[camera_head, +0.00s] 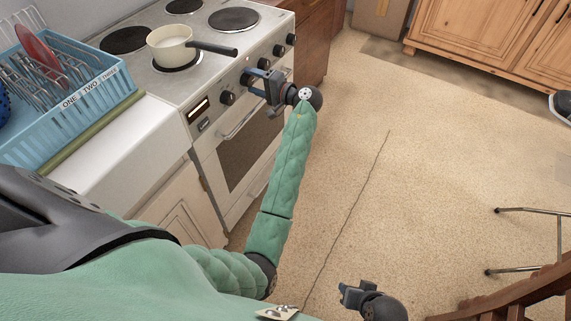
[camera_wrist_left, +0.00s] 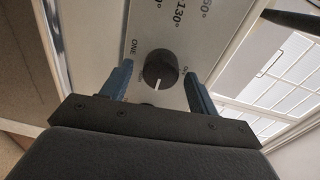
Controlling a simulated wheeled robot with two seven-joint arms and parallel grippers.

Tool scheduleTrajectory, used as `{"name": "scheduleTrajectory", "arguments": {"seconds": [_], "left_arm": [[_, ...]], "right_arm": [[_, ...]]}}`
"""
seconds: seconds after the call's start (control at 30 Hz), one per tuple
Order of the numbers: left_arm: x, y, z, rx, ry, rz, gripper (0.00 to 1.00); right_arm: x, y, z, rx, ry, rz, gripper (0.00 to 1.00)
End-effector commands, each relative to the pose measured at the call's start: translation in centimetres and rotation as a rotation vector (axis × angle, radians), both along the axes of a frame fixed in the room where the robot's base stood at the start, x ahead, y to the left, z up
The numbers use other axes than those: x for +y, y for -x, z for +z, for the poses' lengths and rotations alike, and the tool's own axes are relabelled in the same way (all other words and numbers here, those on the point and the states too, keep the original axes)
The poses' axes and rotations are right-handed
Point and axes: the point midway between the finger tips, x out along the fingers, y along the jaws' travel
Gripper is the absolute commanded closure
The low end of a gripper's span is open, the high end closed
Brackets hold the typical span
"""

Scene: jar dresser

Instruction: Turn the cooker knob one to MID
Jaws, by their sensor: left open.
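The cooker (camera_head: 185,75) stands at the upper left in the head view, with a row of dark knobs along its front panel. In the left wrist view, a round black knob (camera_wrist_left: 160,68) with a white pointer line sits on the panel, beside a printed "ONE". Its pointer is toward the lower part of that picture. My left gripper (camera_head: 258,80) is open at the panel, its blue fingers on either side of this knob; contact cannot be told. My right gripper (camera_head: 356,293) is low in the head view, away from the cooker; its opening is unclear.
A cream saucepan (camera_head: 171,48) sits on a hotplate, its dark handle pointing toward the knobs. The oven door handle (camera_head: 243,122) is below the panel. A blue dish rack (camera_head: 70,105) stands left. The floor right of the cooker is mostly clear.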

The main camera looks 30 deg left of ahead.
Motion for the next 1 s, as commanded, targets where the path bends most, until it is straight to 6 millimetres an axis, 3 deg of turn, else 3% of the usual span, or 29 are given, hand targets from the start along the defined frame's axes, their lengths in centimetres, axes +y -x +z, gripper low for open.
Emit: {"name": "scheduleTrajectory", "arguments": {"seconds": [0.03, 1.0], "left_arm": [[0.0, 0.0, -0.5, -0.034, 0.002, 0.000, 0.40], [0.0, 0.2, -0.3, -0.705, 0.054, -0.001, 0.40]], "right_arm": [[0.0, 0.0, -1.2, 0.000, 0.000, 0.000, 0.57], [0.0, 0.0, -11.7, 0.000, 0.000, 0.000, 0.57]]}}
